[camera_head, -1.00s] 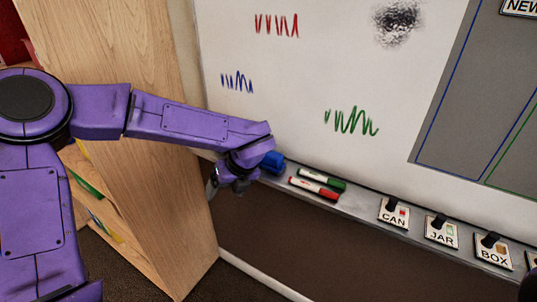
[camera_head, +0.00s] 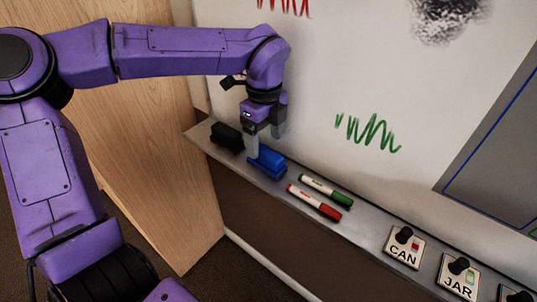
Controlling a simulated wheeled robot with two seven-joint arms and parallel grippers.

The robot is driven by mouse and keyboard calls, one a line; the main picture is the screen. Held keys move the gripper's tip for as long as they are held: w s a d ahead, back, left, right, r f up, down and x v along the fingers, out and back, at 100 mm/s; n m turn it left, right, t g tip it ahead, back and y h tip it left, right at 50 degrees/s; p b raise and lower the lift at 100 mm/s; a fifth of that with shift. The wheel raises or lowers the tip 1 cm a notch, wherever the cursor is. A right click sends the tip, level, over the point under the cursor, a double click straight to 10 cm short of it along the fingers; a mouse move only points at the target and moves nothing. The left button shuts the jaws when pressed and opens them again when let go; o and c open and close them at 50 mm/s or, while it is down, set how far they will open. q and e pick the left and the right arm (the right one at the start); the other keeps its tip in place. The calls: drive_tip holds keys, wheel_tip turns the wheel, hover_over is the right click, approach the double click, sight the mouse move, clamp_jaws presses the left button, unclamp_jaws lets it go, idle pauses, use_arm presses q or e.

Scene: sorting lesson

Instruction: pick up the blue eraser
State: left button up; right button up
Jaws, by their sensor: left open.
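The blue eraser (camera_head: 267,163) lies on the grey ledge (camera_head: 360,219) below the whiteboard, just right of a black eraser (camera_head: 227,137). My left gripper (camera_head: 264,147) points down over the blue eraser, with its fingers at the eraser's upper left part. The gripper is open. One finger shows in front of the eraser's left end and the other is nearer the board; I cannot tell whether they touch it. My right gripper is not in view.
A green marker (camera_head: 326,191) and a red marker (camera_head: 314,203) lie on the ledge to the right. Labelled CAN (camera_head: 404,254) and JAR (camera_head: 458,286) cards stand further right. A wooden cabinet (camera_head: 150,150) stands at left. The whiteboard (camera_head: 330,85) rises behind the ledge.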

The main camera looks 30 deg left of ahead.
sight(267, 151)
use_arm(q)
drive_tip(key=f, duration=0.2)
drive_tip(key=f+p, duration=0.1)
drive_tip(key=f, duration=0.3)
drive_tip(key=shift+w+d+f+p, duration=0.1)
drive_tip(key=shift+w+f+p, duration=0.05)
drive_tip(key=shift+w+p, duration=0.2)
drive_tip(key=shift+f, duration=0.25)
drive_tip(key=c, duration=1.1)
